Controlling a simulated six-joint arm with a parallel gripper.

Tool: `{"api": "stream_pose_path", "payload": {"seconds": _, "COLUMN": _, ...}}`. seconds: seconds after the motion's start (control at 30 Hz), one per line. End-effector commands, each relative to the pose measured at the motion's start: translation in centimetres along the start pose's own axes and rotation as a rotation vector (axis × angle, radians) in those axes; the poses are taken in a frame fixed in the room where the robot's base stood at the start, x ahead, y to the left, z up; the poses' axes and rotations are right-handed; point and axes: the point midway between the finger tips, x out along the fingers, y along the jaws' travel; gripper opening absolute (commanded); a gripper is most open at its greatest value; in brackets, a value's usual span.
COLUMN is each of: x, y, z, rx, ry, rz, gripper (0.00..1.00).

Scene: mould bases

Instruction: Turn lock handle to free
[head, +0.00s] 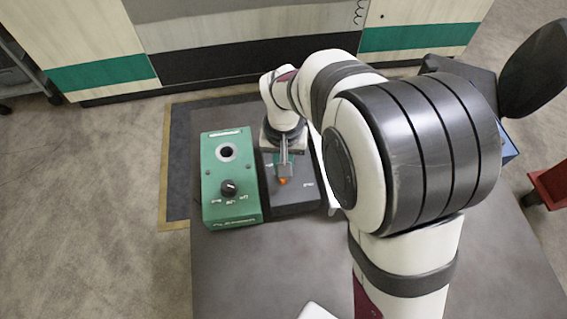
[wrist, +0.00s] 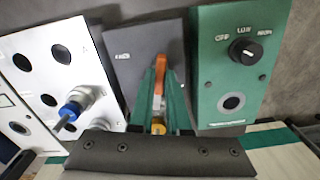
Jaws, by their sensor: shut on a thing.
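The lock handle is an orange lever on a dark grey box (head: 292,206). In the head view only its orange tip (head: 282,181) shows below my gripper (head: 284,168). In the wrist view the orange handle (wrist: 158,82) stands between the two green fingers of my gripper (wrist: 160,88), which are shut on it. A yellow part (wrist: 158,126) shows lower between the fingers. The dark box (wrist: 124,75) carries small white labels to either side of the handle in the head view, too small to read surely. The handle's pivot is hidden by the fingers.
A green box (head: 230,180) with a black knob (head: 230,187) and a round socket stands close left of the dark box. In the wrist view a white panel (wrist: 48,62) with holes and a blue-tipped metal part (wrist: 72,108) stands on the other side. The front tabletop (head: 265,270) is clear.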

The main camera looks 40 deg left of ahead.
Motion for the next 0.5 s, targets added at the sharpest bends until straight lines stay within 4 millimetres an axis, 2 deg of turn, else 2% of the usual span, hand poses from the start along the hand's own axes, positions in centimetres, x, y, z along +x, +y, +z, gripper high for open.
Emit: {"api": "stream_pose_path", "payload": {"seconds": 0.5, "x": -0.09, "y": 0.00, "z": -0.03, "rx": 0.489, "ry": 0.001, "rz": -0.001, "gripper": 0.00}}
